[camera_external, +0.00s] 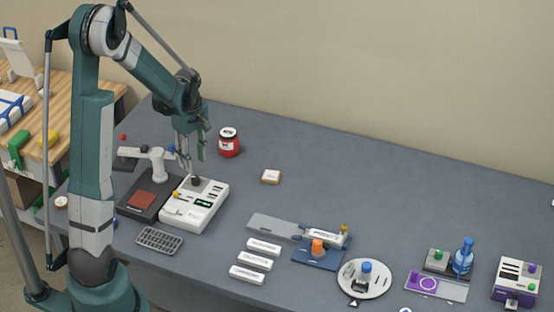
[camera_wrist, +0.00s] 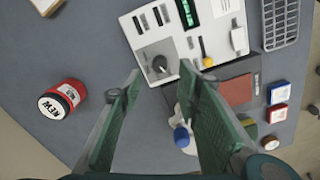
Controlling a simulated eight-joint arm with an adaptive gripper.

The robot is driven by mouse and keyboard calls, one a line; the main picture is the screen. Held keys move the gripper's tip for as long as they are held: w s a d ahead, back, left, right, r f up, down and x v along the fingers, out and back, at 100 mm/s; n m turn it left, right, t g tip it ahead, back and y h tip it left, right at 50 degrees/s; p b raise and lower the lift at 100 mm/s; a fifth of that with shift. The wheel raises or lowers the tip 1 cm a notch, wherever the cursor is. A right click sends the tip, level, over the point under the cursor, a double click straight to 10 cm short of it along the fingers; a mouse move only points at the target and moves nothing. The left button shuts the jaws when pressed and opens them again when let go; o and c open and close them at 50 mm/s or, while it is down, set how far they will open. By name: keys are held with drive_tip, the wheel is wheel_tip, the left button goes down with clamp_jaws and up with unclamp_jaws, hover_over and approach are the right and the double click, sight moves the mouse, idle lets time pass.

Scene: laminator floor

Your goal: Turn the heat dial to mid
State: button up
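A white control unit (camera_external: 207,212) stands on the grey table in front of my arm. It also shows in the wrist view (camera_wrist: 221,42). A dark round knob, which looks like the heat dial (camera_external: 196,181), sits on a grey patch at its far end; it also shows in the wrist view (camera_wrist: 159,66). Its markings are too small to read. My gripper (camera_external: 189,158) is open and empty above the knob, fingers pointing down. In the wrist view the knob appears between and just beyond the two green fingertips (camera_wrist: 160,75), apart from them.
A yellow-tipped lever (camera_wrist: 207,60) and green display (camera_wrist: 188,13) are on the unit. A dark base with a white post (camera_external: 158,164) stands close left; a red jar (camera_external: 229,142) stands behind right. A keypad (camera_external: 159,240) lies in front. A blue-knobbed white disc (camera_external: 350,280) is farther right.

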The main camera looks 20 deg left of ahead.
sight(197, 176)
drive_tip(key=shift+f, duration=3.9)
drive_tip(key=c, duration=0.9)
